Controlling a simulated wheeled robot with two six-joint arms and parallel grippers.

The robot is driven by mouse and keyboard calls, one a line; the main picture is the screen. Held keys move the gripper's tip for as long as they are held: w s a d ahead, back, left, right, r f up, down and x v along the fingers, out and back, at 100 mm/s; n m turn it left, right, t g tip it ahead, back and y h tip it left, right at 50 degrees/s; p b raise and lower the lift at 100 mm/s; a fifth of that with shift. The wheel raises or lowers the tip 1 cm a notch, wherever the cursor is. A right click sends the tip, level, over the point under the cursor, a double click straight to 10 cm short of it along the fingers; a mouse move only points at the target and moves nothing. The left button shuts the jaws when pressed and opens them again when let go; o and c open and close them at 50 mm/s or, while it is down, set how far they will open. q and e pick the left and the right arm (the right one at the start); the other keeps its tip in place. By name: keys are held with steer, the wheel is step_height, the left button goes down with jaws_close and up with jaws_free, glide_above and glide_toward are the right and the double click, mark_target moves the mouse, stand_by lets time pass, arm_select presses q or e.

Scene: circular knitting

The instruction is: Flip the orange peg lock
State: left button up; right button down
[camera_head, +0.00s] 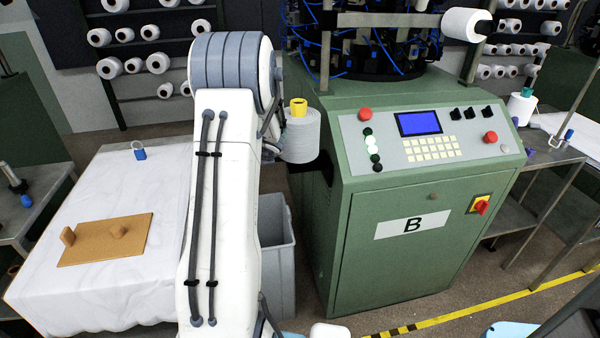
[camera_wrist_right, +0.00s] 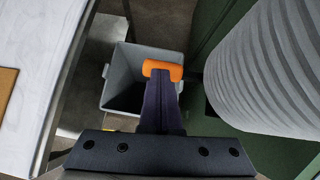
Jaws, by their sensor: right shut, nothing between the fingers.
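The orange peg lock (camera_wrist_right: 163,70) shows in the right wrist view as a short rounded orange bar at the tips of my right gripper (camera_wrist_right: 162,80). The gripper's dark fingers are together, shut with nothing between them. I cannot tell whether the tips touch the lock. A large white yarn cone (camera_wrist_right: 270,65) is close to the right of the fingers. In the head view the cone (camera_head: 301,138) has a yellow tube top (camera_head: 298,107) and stands beside the green machine. My arm hides the right gripper and the orange lock there. My left gripper is not in view.
A grey bin (camera_head: 277,235) is below the cone; it also shows in the wrist view (camera_wrist_right: 125,60). The green machine (camera_head: 390,260) with its control panel stands to the right. A white-covered table (camera_head: 125,190) with a brown board (camera_head: 95,240) is at left.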

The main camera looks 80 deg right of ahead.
steer(key=shift+d, duration=0.1)
stand_by(0.3)
steer(key=p+v, duration=0.3)
steer(key=v, duration=1.1)
stand_by(0.4)
